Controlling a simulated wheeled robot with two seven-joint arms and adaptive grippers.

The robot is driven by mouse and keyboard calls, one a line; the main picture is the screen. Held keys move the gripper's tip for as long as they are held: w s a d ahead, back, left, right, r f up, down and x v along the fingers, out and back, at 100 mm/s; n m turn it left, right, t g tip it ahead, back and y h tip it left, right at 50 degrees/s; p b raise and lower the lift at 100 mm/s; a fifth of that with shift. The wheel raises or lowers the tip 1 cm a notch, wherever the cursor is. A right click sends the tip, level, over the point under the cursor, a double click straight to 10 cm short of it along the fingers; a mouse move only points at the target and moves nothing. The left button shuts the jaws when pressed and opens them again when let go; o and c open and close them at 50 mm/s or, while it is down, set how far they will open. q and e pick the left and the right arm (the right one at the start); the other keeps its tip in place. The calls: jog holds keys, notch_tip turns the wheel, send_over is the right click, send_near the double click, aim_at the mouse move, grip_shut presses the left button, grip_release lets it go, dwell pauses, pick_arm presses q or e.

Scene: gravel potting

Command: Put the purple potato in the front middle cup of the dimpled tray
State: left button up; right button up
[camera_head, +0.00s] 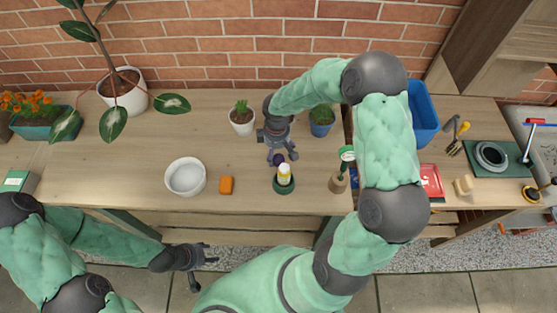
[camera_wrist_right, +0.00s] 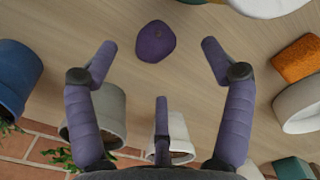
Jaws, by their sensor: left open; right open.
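The purple potato (camera_head: 278,160) lies on the wooden table, just behind a yellow-and-white bottle in the head view. In the right wrist view the potato (camera_wrist_right: 155,41) is a dark purple rounded lump on bare wood, beyond my spread fingers and apart from them. My right gripper (camera_head: 282,154) is open and empty, pointing down over the potato. My left gripper (camera_head: 198,267) is open and empty, in front of the table's front edge. I cannot make out a dimpled tray in either view.
The bottle (camera_head: 284,175) stands in a dark green round holder close to the potato. A white bowl (camera_head: 185,177) and an orange sponge (camera_head: 226,185) lie to the left. A white pot (camera_head: 242,121) and a blue pot (camera_head: 321,124) stand behind. The table's left middle is clear.

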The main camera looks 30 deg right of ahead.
aim_at(278, 157)
jog(key=f, duration=0.3)
jog(key=f+b, duration=0.1)
jog(key=shift+d+f, duration=0.35)
jog(key=shift+f, duration=0.05)
jog(key=shift+r, duration=0.1)
jog(key=c, duration=1.5)
